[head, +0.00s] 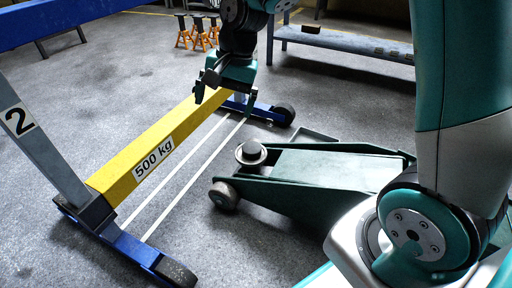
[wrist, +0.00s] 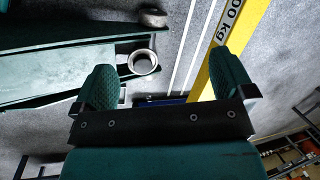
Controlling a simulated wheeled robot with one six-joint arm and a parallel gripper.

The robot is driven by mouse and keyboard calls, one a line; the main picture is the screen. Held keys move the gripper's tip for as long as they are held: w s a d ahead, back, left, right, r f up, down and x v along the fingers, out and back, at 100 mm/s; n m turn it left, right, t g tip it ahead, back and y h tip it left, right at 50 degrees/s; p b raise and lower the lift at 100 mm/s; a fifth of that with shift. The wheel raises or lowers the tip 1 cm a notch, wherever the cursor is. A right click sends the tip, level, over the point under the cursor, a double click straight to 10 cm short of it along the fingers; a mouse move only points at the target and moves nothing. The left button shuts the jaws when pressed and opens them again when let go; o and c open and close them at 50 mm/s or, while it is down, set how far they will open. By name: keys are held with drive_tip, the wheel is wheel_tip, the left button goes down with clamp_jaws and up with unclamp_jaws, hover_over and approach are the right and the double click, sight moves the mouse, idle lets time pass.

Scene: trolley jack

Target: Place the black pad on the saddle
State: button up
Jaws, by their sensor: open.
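The green trolley jack (head: 325,168) stands on the floor, with its round grey metal saddle (head: 251,153) at its left end. In the wrist view the saddle (wrist: 143,62) shows as a pale ring beyond the fingertips, nearer the left finger. My gripper (head: 207,84) is in the air near the far end of the yellow beam, apart from the saddle. In the wrist view my gripper (wrist: 164,62) is open, with nothing between its fingers. I cannot make out the black pad for certain; a small dark block (head: 312,29) lies on the bench at the back.
A yellow beam (head: 160,148) marked 500 kg and blue legs (head: 150,262) of a hoist stand left of the jack. Orange axle stands (head: 200,35) are at the back. The bench (head: 345,42) is at back right. Grey floor lies open around the jack's left end.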

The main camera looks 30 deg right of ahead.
drive_tip(key=s+a+r+n, duration=0.2)
drive_tip(key=s+n, duration=0.5)
drive_tip(key=s, duration=0.4)
drive_tip(key=s+a+r+n+y, duration=0.1)
drive_tip(key=s+a+r+n, duration=0.2)
drive_tip(key=s+n, duration=0.4)
drive_tip(key=s, duration=0.4)
drive_tip(key=shift+a+r+g, duration=0.2)
drive_tip(key=shift+r+g, duration=0.15)
drive_tip(key=shift+g, duration=0.05)
